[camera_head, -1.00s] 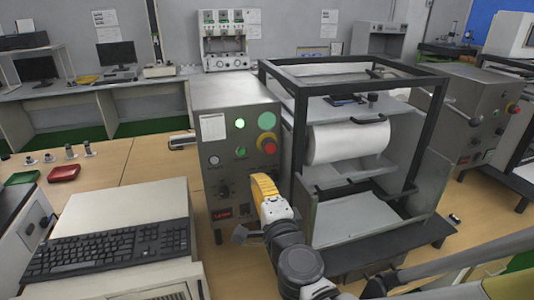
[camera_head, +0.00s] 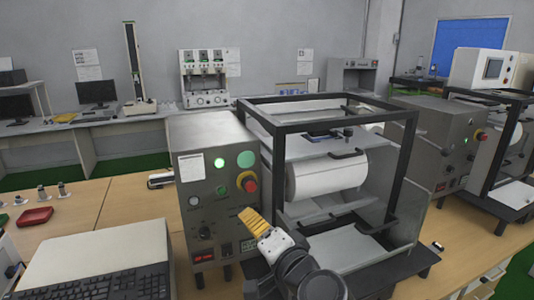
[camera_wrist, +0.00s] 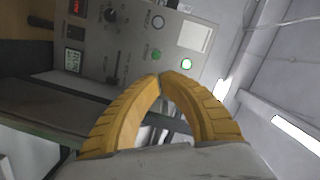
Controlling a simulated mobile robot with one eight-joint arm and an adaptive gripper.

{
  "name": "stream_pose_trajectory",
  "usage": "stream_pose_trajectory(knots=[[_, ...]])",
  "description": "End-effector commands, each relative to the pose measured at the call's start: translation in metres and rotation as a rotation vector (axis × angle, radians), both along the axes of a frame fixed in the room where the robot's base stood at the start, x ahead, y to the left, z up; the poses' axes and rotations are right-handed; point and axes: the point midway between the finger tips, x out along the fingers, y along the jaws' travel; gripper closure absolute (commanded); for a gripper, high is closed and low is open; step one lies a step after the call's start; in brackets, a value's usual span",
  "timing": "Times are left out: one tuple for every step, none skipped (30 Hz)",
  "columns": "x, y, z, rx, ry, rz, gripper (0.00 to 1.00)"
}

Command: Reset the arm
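My gripper (camera_head: 247,214) has ribbed yellow fingers and a white-grey body. In the head view it is at the lower right of a grey control box (camera_head: 215,148), pointing up and left, below the red knob (camera_head: 247,182). The wrist view shows the two fingers curved together, their tips (camera_wrist: 160,76) meeting with nothing seen between them. The box's panel (camera_wrist: 135,45) lies beyond the tips, with a lit green lamp (camera_wrist: 187,64). The gap between tips and panel is hard to judge. My dark arm runs down to the bottom edge of the head view.
A black-framed machine (camera_head: 342,115) with a white roll (camera_head: 327,174) stands close behind and right of my arm. Another control box (camera_head: 435,140) stands right. Bare wooden bench (camera_head: 130,200) shows at left.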

Motion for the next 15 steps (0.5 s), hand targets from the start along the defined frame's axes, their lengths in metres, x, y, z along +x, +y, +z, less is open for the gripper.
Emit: stream_pose_trajectory(knots=[[-0.010, -0.018, -0.003, -0.133, -0.001, 0.023, 1.00], [-0.017, -0.028, -0.009, -0.219, 0.005, 0.041, 1.00], [-0.027, -0.043, -0.018, -0.333, 0.023, 0.061, 1.00], [-0.035, -0.056, -0.027, -0.420, 0.044, 0.074, 1.00], [-0.044, -0.071, -0.036, -0.505, 0.070, 0.084, 1.00], [-0.058, -0.092, -0.049, -0.616, 0.113, 0.095, 1.00], [-0.068, -0.110, -0.059, -0.694, 0.149, 0.101, 1.00], [-0.079, -0.127, -0.068, -0.767, 0.189, 0.105, 1.00], [-0.093, -0.149, -0.078, -0.852, 0.240, 0.107, 1.00], [-0.103, -0.164, -0.085, -0.907, 0.277, 0.107, 1.00], [-0.113, -0.177, -0.090, -0.954, 0.311, 0.108, 1.00], [-0.124, -0.193, -0.096, -1.007, 0.354, 0.106, 1.00], [-0.131, -0.203, -0.099, -1.040, 0.381, 0.105, 1.00], [-0.138, -0.212, -0.102, -1.069, 0.405, 0.103, 1.00], [-0.145, -0.222, -0.105, -1.099, 0.431, 0.101, 1.00]])
